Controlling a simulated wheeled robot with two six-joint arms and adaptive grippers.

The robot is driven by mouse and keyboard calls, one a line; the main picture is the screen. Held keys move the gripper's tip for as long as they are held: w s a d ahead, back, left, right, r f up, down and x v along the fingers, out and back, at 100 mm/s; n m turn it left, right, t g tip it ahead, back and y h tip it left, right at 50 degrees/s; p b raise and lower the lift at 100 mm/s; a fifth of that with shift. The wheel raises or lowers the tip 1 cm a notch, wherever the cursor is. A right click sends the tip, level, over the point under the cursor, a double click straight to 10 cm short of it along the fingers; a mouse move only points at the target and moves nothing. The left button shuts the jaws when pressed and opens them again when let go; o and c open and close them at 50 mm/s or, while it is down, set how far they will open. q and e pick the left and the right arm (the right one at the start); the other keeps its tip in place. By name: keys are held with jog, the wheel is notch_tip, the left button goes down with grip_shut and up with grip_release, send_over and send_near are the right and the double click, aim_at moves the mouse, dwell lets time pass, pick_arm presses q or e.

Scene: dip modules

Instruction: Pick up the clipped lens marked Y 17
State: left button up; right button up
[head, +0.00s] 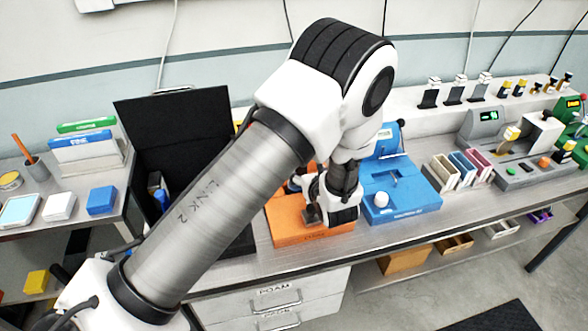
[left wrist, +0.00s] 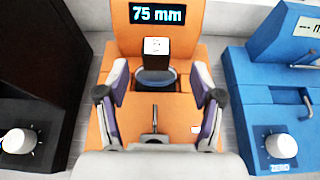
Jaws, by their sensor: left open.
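A black clip with a white marked top (left wrist: 155,47) stands upright in the orange station (left wrist: 188,108), holding a dark, rounded lens (left wrist: 154,79) at its lower end. The mark is too small to read, so I cannot confirm Y 17. My left gripper (left wrist: 160,82) is open, with one finger on each side of the lens and no visible grip on it. In the head view my left gripper (head: 315,207) is low over the orange station (head: 300,235), and my arm hides much of the station and the clip. My right gripper is not in view.
The blue station (head: 405,207) stands close on the right, and a black station (left wrist: 40,75) on the left. Several black clips (head: 455,93) stand on the back shelf. Coloured slotted trays (head: 463,168) and a grey instrument (head: 485,125) are further right.

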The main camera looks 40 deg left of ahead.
pick_arm(q)
jog(key=p+x, duration=0.4)
jog(key=x, duration=0.2)
jog(key=shift+a, duration=0.45)
jog(key=shift+a+f, duration=0.1)
jog(key=shift+s+d+r, duration=0.25)
jog(key=shift+d+r, duration=0.2)
jog(key=shift+d, duration=0.05)
jog(key=c, duration=0.8)
jog(key=shift+s+d+r, duration=0.1)
jog(key=shift+d, duration=0.1)
grip_shut()
jog(key=shift+a+f, duration=0.25)
jog(key=shift+a, duration=0.05)
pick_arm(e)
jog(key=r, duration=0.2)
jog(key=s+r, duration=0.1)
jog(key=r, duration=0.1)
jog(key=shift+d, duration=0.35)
